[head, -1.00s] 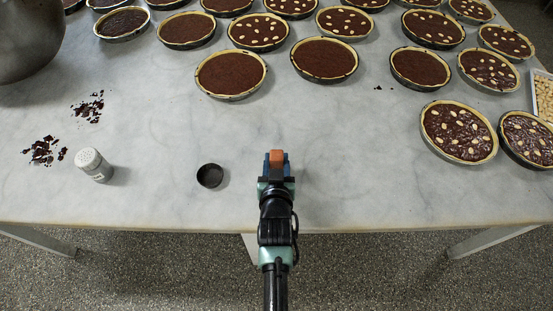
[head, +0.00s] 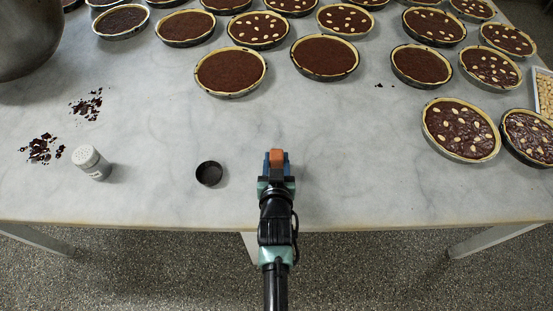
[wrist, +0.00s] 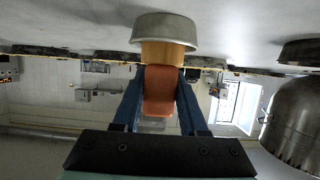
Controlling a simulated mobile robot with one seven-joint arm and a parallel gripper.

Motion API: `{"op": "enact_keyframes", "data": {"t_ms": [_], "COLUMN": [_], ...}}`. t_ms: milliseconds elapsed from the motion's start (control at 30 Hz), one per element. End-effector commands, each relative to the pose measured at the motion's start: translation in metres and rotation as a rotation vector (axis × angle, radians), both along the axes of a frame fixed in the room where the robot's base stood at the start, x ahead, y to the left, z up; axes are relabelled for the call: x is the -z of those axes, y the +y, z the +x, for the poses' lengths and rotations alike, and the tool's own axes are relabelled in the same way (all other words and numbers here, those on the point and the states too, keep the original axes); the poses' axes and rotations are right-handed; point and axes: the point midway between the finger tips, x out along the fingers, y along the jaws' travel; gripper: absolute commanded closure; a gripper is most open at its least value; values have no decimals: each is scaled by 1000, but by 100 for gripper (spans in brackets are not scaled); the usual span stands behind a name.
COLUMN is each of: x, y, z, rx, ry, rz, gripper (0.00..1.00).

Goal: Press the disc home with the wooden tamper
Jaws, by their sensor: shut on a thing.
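My gripper (head: 277,158) is over the front part of the marble table, right of a small dark round cup or ring (head: 209,173). In the wrist view its blue fingers (wrist: 160,95) are shut on the tamper, which has a terracotta-brown upper part (wrist: 159,92) and a paler wooden part (wrist: 163,53). The wood meets a pale grey round piece (wrist: 165,30) on the table side. I cannot tell whether that piece belongs to the tamper or is a separate tin. I cannot make out the disc for certain, and the inside of the dark cup is in shadow.
A shaker (head: 91,162) and dark chocolate crumbs (head: 41,149) lie to the left. A steel pot (head: 28,38) stands at the far left. Several chocolate tarts fill the back and right, the nearest with almonds (head: 461,130). Bare marble (head: 345,165) surrounds my gripper.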

Motion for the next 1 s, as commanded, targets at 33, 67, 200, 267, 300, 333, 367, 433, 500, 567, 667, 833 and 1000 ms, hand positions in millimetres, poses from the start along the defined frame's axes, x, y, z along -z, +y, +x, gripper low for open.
{"op": "enact_keyframes", "data": {"t_ms": [33, 67, 200, 267, 300, 333, 367, 433, 500, 567, 667, 833, 1000], "x": [3, 3, 4, 5, 5, 5, 4, -1, -8, -14, -18, -18, -18], "y": [0, 0, 0, 0, 0, 0, 0, 0, 0, 0, 0, 0, 0], "z": [-1, -2, -2, -2, -2, -2, -3, -3, -3, -2, -2, -1, -1], "rx": [0, 0, 0, 0, 0, 0, 0, 0, 0, 0, 0, 0, 0], "ry": [8, 8, 10, 11, 12, 12, 13, 13, 12, 11, 9, 6, 4], "rz": [0, 0, 0, 0, 0, 0, 0, 0, 0, 0, 0, 0, 0], "gripper": [100, 100, 100, 100, 100, 100, 100, 100, 100, 100, 100, 100, 100]}}
